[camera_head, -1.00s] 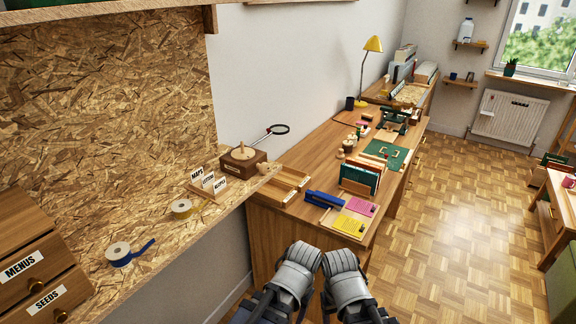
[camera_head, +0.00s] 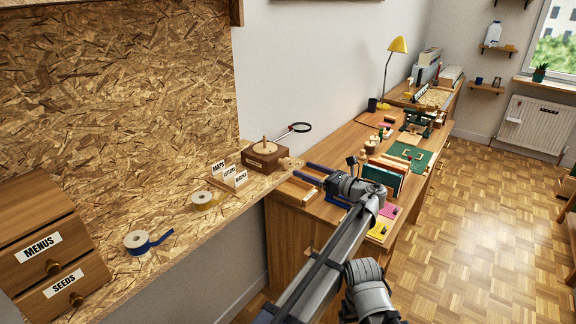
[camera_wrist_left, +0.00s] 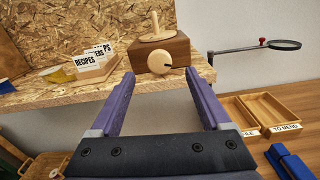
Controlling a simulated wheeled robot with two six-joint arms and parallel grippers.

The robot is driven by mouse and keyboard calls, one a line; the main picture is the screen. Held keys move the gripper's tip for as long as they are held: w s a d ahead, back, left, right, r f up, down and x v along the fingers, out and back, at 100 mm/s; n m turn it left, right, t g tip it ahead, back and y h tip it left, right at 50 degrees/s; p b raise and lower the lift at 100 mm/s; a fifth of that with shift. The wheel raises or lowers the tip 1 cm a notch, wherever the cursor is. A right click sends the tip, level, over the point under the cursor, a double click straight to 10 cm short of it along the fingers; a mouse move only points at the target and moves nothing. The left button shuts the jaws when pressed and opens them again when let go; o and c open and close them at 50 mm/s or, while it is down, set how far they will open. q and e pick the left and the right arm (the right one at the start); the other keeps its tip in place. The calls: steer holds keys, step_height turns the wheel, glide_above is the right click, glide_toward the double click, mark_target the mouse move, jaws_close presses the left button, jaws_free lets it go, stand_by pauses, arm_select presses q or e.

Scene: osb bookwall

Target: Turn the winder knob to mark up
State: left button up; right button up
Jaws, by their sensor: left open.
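The winder is a dark brown wooden box (camera_head: 266,157) with a pale disc and peg on top, on the chipboard shelf; it also shows in the left wrist view (camera_wrist_left: 179,48). Its round pale knob (camera_wrist_left: 159,63) faces my left wrist camera, with a black mark pointing right. The knob (camera_head: 284,163) also shows in the head view. My left gripper (camera_head: 304,170) is open and empty, just right of the knob; in the wrist view its fingers (camera_wrist_left: 160,75) point at the knob, one on each side, apparently short of it. My right gripper is not visible.
A card holder (camera_head: 229,178) and tape rolls (camera_head: 205,200) stand left of the winder on the shelf. A magnifier (camera_head: 300,127) sticks out behind it. Wooden trays (camera_wrist_left: 262,108) and a blue stapler (camera_wrist_left: 289,162) are on the desk to the right.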

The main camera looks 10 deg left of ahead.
mark_target(288, 163)
arm_select(q)
steer(key=shift+x, duration=3.9)
jaws_close()
